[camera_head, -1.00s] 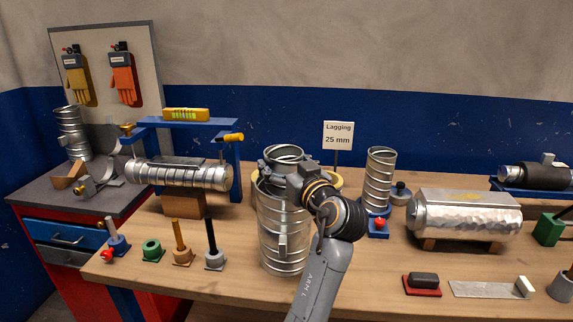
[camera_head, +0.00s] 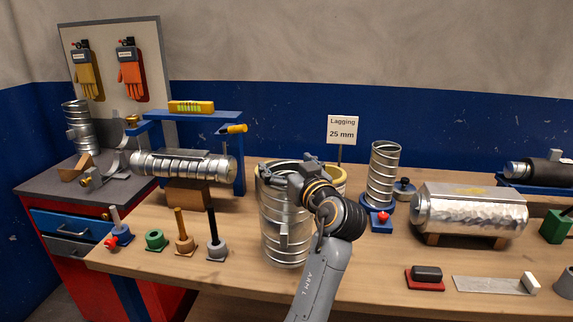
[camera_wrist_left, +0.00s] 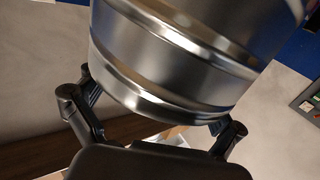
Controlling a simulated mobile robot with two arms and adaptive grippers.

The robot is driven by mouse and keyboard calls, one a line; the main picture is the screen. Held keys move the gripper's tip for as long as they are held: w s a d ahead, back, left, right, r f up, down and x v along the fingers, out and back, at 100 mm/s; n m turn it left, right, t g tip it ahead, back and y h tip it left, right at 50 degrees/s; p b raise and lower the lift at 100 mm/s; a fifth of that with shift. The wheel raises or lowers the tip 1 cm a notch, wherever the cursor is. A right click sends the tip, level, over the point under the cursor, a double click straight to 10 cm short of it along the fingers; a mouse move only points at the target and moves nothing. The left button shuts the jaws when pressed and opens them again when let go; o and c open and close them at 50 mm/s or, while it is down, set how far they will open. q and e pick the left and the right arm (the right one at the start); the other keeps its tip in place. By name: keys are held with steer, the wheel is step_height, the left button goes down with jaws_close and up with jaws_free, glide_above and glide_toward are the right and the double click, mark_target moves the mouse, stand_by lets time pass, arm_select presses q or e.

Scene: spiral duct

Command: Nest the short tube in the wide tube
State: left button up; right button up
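The wide tube (camera_head: 284,235) is a ribbed silver cylinder standing upright on the bench, with a latch on its side. My left gripper (camera_head: 290,174) is at its upper rim, its dark fingers spread wide across the top. No narrower tube stands above the rim now; the short tube appears to be down inside, hidden by the wall and my gripper. In the left wrist view a shiny ribbed tube wall (camera_wrist_left: 170,65) fills the top, between and beyond the spread fingers (camera_wrist_left: 155,110); which tube it is I cannot tell for sure. My right gripper is not in view.
A yellow ring (camera_head: 337,176) is close behind the wide tube. A spiral tube (camera_head: 382,172) stands to the right, near a hammered metal cylinder (camera_head: 470,212). A clamped duct (camera_head: 180,166) and several small posts are on the left. The front middle bench is fairly clear.

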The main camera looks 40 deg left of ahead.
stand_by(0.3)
arm_select(q)
step_height(320, 180, up, 10)
stand_by(0.5)
